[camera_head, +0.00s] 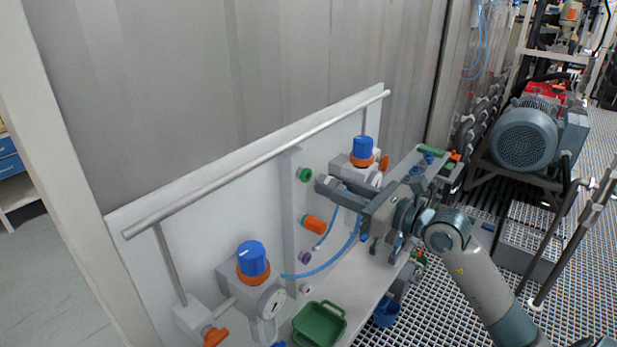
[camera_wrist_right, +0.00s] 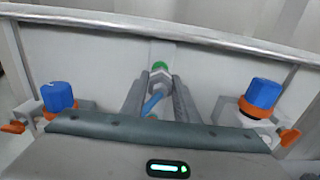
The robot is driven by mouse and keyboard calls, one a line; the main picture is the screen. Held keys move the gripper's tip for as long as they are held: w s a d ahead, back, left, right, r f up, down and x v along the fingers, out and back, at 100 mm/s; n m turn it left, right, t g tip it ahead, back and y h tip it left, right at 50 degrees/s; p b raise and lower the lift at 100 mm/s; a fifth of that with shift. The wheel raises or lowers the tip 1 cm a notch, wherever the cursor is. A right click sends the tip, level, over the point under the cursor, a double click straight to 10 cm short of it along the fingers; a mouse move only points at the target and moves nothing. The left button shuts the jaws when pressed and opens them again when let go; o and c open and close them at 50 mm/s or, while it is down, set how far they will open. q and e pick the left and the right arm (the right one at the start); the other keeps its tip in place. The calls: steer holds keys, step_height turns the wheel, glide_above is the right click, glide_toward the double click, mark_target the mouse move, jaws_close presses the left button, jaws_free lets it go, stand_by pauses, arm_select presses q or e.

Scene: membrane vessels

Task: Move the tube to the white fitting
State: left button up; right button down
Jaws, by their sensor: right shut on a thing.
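My right gripper (camera_head: 328,186) reaches in from the right and is shut on the blue tube (camera_head: 346,248) near the upright panel. The tube curves down from the gripper toward the lower left. In the right wrist view the tube (camera_wrist_right: 153,103) lies between the fingers, with a pale grey hexagonal piece at its front and a green ring behind it. A column of fittings runs down the panel: a green fitting (camera_head: 304,174), an orange fitting (camera_head: 314,225), a purple fitting (camera_head: 305,257) and a small whitish fitting (camera_head: 306,289) lowest. My left gripper is not in view.
Blue-knobbed regulators stand left (camera_head: 251,259) and right (camera_head: 362,148) of the fittings. A grey rail (camera_head: 260,160) crosses in front of the panel's top. A green tray (camera_head: 319,324) is on the shelf below. A motor (camera_head: 524,138) stands at the back right.

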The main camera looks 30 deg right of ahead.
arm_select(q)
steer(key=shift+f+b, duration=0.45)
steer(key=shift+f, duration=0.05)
arm_select(e)
steer(key=shift+v, duration=1.35)
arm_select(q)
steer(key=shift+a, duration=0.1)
